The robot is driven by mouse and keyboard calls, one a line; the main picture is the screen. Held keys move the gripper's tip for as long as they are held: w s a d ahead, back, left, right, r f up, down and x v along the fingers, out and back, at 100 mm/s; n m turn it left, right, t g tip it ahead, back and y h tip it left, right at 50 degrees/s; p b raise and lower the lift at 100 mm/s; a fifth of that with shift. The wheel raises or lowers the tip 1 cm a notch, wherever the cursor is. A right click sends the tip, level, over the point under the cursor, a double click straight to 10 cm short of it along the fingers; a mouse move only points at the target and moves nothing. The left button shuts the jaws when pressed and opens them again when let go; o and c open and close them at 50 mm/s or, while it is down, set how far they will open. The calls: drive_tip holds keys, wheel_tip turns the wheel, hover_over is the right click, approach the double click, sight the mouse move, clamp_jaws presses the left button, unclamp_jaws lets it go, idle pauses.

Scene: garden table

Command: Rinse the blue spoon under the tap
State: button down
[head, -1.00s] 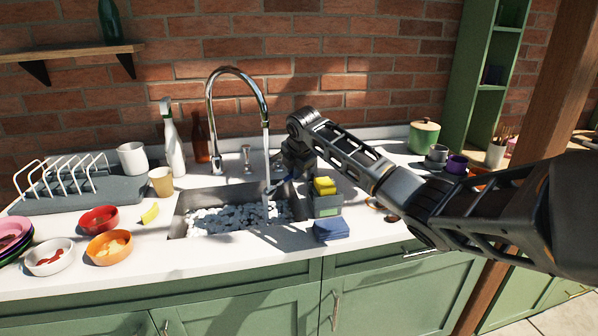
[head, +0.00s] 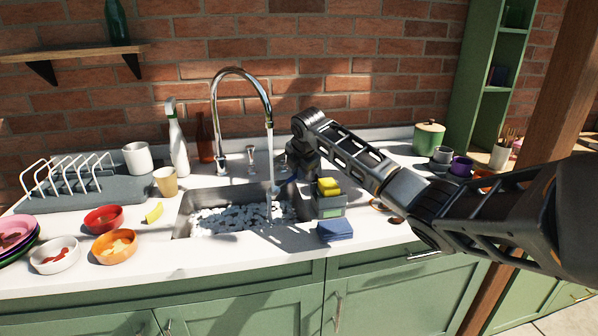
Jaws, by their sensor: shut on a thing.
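The tap (head: 241,74) is a tall chrome gooseneck at the back of the sink (head: 183,217). A stream of water (head: 271,158) runs from its spout into the basin, which is full of white foam or pebble-like lumps. My gripper (head: 291,180) is over the right back part of the sink, shut on the blue spoon (head: 283,184). The spoon points left toward the stream, and its left end is at or very near the water. The spoon is small here, and my arm hides part of the gripper.
A spray bottle (head: 177,145) and a brown bottle (head: 205,139) stand behind. Bowls (head: 115,247) and a dish rack (head: 80,193) are at left.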

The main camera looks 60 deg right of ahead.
idle(0.5)
drive_tip(key=s+d+r+p, duration=0.2)
drive_tip(key=s+r+p, duration=0.2)
drive_tip(key=s, duration=0.3)
drive_tip(key=shift+s+d, duration=0.3)
drive_tip(key=shift+s, duration=0.05)
idle(1.2)
